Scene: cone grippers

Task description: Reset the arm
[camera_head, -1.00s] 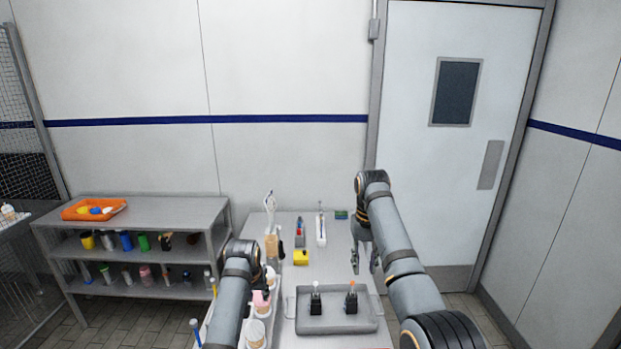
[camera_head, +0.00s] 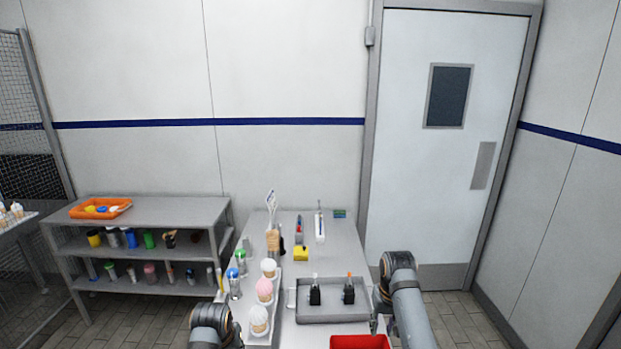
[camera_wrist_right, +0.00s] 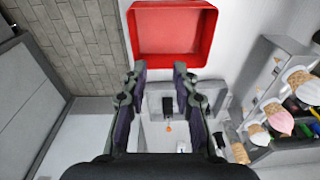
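My right arm (camera_head: 408,305) comes in at the lower right of the head view, bent beside the right edge of the table (camera_head: 345,250). Its gripper (camera_head: 380,322) points down by the right side of the grey tray, partly hidden by the arm. In the right wrist view, the right gripper (camera_wrist_right: 162,72) is open, with its two fingers apart and nothing between them. My left arm (camera_head: 214,325) shows only as a rounded joint and link at the lower left. The left gripper is out of sight.
The grey tray (camera_head: 330,317) holds two black holders (camera_head: 315,295). A red bin (camera_head: 360,342) stands at the near edge; the right wrist view shows it empty (camera_wrist_right: 172,38). Ice cream cones (camera_head: 264,291) stand in a rack at left.

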